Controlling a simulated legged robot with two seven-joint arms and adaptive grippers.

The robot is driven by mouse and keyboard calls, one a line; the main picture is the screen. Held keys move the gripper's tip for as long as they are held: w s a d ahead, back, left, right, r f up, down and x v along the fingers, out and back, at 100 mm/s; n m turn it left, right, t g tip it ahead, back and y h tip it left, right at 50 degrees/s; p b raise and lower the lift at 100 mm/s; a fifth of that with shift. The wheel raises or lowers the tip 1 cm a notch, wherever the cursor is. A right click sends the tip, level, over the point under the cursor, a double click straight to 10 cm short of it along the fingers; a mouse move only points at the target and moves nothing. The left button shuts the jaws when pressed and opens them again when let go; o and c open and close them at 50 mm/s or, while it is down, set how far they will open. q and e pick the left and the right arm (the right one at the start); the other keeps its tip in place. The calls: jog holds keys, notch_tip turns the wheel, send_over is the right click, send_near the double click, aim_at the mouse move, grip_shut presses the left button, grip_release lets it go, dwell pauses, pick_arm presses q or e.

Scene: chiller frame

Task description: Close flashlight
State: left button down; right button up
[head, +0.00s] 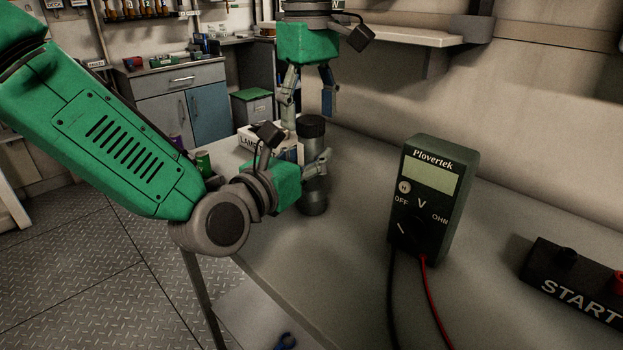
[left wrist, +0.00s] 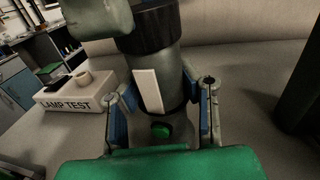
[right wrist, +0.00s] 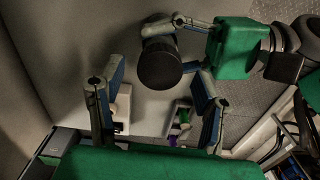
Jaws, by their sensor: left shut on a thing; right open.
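The flashlight (head: 314,197) stands upright on the table, a grey cylinder with a dark top (head: 311,127). My left gripper (head: 318,165) is shut around its body from the left. In the left wrist view the flashlight (left wrist: 168,62) shows a pale strip and a green button (left wrist: 161,131) between the fingers. My right gripper (head: 307,110) is open and empty, pointing down, with its fingertips near the level of the dark top. In the right wrist view the round dark top (right wrist: 160,64) lies beyond the open fingers, not between them.
A white LAMP TEST box (left wrist: 82,93) stands behind the flashlight. A green item (head: 203,161) and a purple item (right wrist: 175,138) are near it. A Plovertek meter (head: 433,200) with leads and a START box (head: 575,285) stand to the right. Table between flashlight and meter is clear.

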pick_arm(q)
jog(key=shift+f, duration=0.1)
pick_arm(e)
jog(key=shift+r, duration=1.4)
jog(key=shift+c, duration=0.5)
jog(key=shift+a+r+n, duration=0.15)
jog(key=shift+r+n, duration=0.15)
jog(key=shift+n, duration=0.2)
jog(key=r+n, duration=0.1)
jog(key=n, duration=0.1)
jog(key=shift+r+n, duration=0.3)
jog(key=shift+r, duration=0.1)
jog(key=shift+r+n, duration=0.55)
jog(key=shift+n, duration=0.25)
jog(key=shift+d+f, duration=0.2)
jog(key=shift+f, duration=3.8)
